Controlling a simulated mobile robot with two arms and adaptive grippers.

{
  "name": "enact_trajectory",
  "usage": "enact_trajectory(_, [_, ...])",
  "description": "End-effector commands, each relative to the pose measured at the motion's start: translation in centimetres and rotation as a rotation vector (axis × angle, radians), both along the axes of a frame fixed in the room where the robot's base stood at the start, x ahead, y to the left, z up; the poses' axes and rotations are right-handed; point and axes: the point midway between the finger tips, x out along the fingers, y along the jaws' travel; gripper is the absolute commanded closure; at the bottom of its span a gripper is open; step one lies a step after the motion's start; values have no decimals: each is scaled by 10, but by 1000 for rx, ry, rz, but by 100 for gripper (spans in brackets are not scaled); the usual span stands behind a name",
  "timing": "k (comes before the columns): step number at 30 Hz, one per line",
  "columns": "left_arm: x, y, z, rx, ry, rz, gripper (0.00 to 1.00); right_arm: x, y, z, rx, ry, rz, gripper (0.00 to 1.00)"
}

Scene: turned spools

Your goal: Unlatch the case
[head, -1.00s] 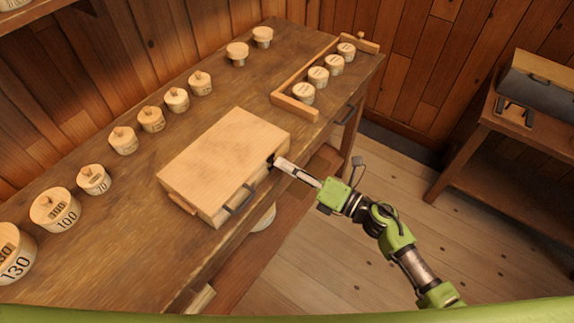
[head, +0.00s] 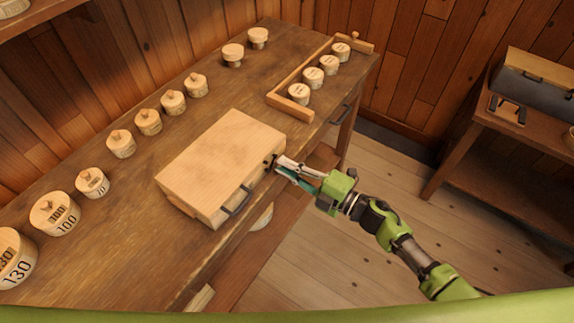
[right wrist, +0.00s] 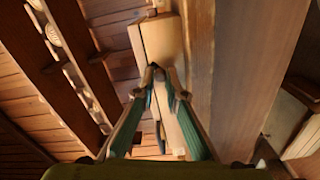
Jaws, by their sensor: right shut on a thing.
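The case (head: 220,155) is a pale wooden box lying on the workbench with its lid down. A dark handle (head: 237,201) is on its front side. A small dark latch (head: 268,160) shows at the right end of that side. My right gripper (head: 277,163) is at this latch, with its fingers closed on it. In the right wrist view, the fingertips (right wrist: 162,75) meet at the case's side (right wrist: 162,45) and hide most of the latch. I cannot tell whether the latch is turned. My left gripper is not in view.
The workbench (head: 130,220) holds a row of lidded wooden spools (head: 148,122) behind the case. A wooden rack (head: 291,106) with several round pieces stands at the far right of the bench. Open floor (head: 330,240) lies in front. A side table (head: 490,130) stands at right.

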Motion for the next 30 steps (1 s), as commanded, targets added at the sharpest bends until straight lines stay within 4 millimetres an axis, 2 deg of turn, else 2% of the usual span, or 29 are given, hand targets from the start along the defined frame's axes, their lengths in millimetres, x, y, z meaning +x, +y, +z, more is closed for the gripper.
enact_trajectory(9, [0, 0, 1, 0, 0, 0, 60, 1, -1, -5, 66, 94, 0, 100])
enact_trajectory(25, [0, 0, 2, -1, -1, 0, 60, 1, -1, -5, 78, 111, 0, 100])
enact_trajectory(26, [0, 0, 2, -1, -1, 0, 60, 1, -1, -5, 78, 111, 0, 83])
enact_trajectory(27, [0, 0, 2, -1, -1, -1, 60, 1, -1, -5, 78, 111, 0, 73])
enact_trajectory(30, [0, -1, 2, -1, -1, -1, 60, 1, -1, -5, 78, 110, 0, 71])
